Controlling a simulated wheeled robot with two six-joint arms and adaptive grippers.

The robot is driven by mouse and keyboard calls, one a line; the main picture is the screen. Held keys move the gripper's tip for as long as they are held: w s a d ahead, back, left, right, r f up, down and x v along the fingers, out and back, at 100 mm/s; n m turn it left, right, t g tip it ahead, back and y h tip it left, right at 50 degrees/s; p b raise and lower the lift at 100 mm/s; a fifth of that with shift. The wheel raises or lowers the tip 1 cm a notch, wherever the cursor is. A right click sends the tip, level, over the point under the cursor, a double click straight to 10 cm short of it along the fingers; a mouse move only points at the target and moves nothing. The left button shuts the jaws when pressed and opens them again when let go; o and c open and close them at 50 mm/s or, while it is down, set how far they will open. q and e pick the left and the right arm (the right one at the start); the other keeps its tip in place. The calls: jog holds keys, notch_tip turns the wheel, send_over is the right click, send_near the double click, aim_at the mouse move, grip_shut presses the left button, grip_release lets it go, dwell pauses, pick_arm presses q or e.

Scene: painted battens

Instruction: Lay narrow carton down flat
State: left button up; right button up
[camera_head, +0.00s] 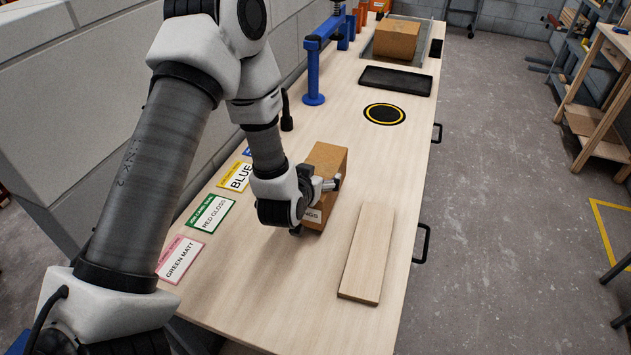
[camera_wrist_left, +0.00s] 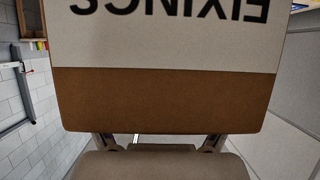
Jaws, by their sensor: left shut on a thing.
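The narrow carton (camera_head: 328,158) is brown cardboard with a white label and stands about upright over the pale workbench (camera_head: 290,285). My left gripper (camera_head: 325,184) is shut on it from the near left side, and the wrist hides part of the carton. I cannot tell if its base touches the bench. In the left wrist view the carton (camera_wrist_left: 165,98) fills the middle, with its "FIXINGS" label upside down, and the gripper's fingers (camera_wrist_left: 160,142) show at its lower edge. My right gripper is in neither view.
A pale batten (camera_head: 368,255) lies right of the carton. Colour cards (camera_head: 210,213) lie along the left edge. Behind are a black ring mark (camera_head: 384,114), a black tray (camera_head: 396,81), a blue stand (camera_head: 314,75) and another carton (camera_head: 396,38). The bench front is clear.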

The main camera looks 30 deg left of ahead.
pick_arm(q)
jog(key=shift+w+a+f+p, duration=0.15)
jog(key=shift+w+f+p, duration=0.1)
jog(key=shift+f, duration=0.65)
jog(key=shift+w+a+f+p, duration=0.1)
jog(key=shift+f+p, duration=0.15)
jog(key=shift+f, duration=0.65)
jog(key=shift+s+a+f, duration=0.1)
jog(key=shift+f, duration=0.05)
jog(key=o, duration=1.5)
